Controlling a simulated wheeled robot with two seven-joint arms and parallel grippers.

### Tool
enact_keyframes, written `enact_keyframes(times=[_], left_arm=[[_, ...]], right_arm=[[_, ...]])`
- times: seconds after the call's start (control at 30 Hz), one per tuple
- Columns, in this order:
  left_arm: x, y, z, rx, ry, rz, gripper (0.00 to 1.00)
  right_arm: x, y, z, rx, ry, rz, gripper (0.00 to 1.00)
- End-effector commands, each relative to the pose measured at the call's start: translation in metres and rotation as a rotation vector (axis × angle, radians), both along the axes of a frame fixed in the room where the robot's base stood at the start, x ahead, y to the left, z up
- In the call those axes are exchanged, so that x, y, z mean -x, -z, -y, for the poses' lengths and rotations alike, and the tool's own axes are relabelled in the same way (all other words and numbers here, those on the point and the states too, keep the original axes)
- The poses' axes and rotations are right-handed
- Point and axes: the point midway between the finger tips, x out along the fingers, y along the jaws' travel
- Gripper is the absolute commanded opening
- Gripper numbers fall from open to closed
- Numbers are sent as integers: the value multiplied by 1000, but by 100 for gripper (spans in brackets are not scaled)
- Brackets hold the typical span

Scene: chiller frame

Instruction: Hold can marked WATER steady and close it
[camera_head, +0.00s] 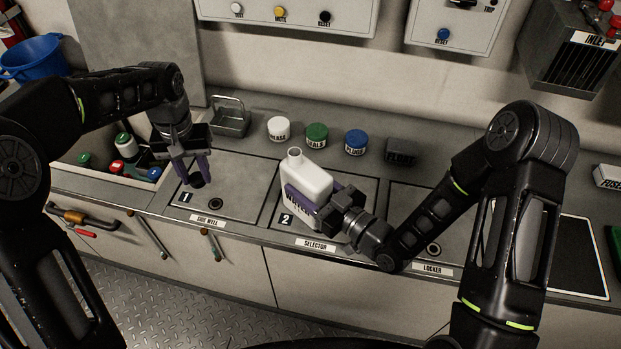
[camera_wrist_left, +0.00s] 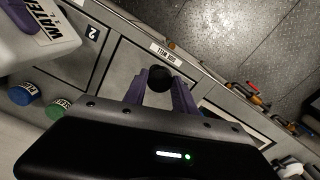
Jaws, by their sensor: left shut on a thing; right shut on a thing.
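The white can (camera_head: 309,178) stands upright on the panel marked 2, with its open neck (camera_head: 293,153) uncovered. Its WATER label shows in the left wrist view, where the can (camera_wrist_left: 30,45) is at the upper left. My right gripper (camera_head: 312,200) is shut on the can's body, its purple fingers on either side. My left gripper (camera_head: 196,178) is over the panel marked 1, left of the can. It is shut on a small black cap (camera_wrist_left: 160,78), which also shows between its fingertips in the head view (camera_head: 196,181).
White (camera_head: 278,129), green (camera_head: 317,135) and blue (camera_head: 355,142) tubs and a dark block (camera_head: 400,152) stand behind the can. A wire basket (camera_head: 231,117) is behind my left gripper. A bin of small bottles (camera_head: 125,160) is at left. Panel 1 is mostly clear.

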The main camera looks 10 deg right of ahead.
Motion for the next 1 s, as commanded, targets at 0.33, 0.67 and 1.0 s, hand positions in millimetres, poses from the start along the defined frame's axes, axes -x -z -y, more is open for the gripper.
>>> enact_keyframes(times=[0.33,0.67,1.0], left_arm=[[0,1,0,0,0,0,0],[0,34,0,0,0,0,0],[0,80,0,0,0,0,0]], right_arm=[[0,1,1,0,2,0,0],[-29,11,50,3,110,6,0],[-104,-2,190,1,434,7,0]])
